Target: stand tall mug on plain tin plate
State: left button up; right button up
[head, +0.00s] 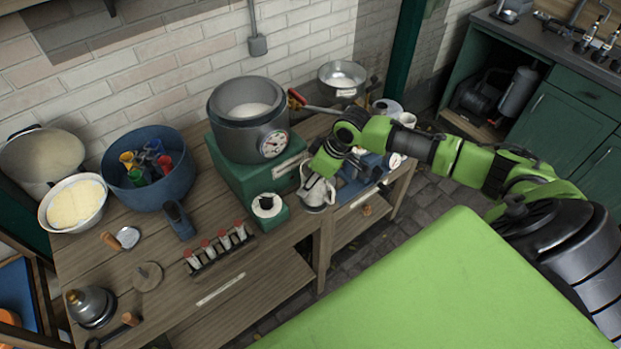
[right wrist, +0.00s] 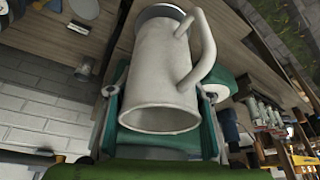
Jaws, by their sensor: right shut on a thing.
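A tall pale mug (head: 316,193) is at the right part of the wooden table, in front of the green stand. In the right wrist view the mug (right wrist: 160,75) fills the middle, its wide open mouth towards the camera and its handle on the right. My right gripper (head: 322,172) is shut on the mug. A grey round rim (right wrist: 160,11) shows behind the mug's far end; it may be the tin plate, but the mug hides most of it. I cannot tell whether mug and rim touch. My left gripper is not in view.
A dark pot with a dial (head: 248,118) stands on the green stand (head: 232,165) just left of my right gripper. A small green block (head: 272,221), a rack of red-capped tubes (head: 218,247) and a blue tub (head: 148,192) are further left. A metal bowl (head: 342,78) is behind.

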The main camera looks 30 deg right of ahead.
jog(key=shift+f, duration=0.75)
jog(key=o, duration=1.3)
jog(key=o, duration=0.3)
jog(key=shift+o, duration=0.2)
jog(key=shift+r+p, duration=2.25)
jog(key=shift+r, duration=0.05)
jog(key=shift+s+f, duration=0.1)
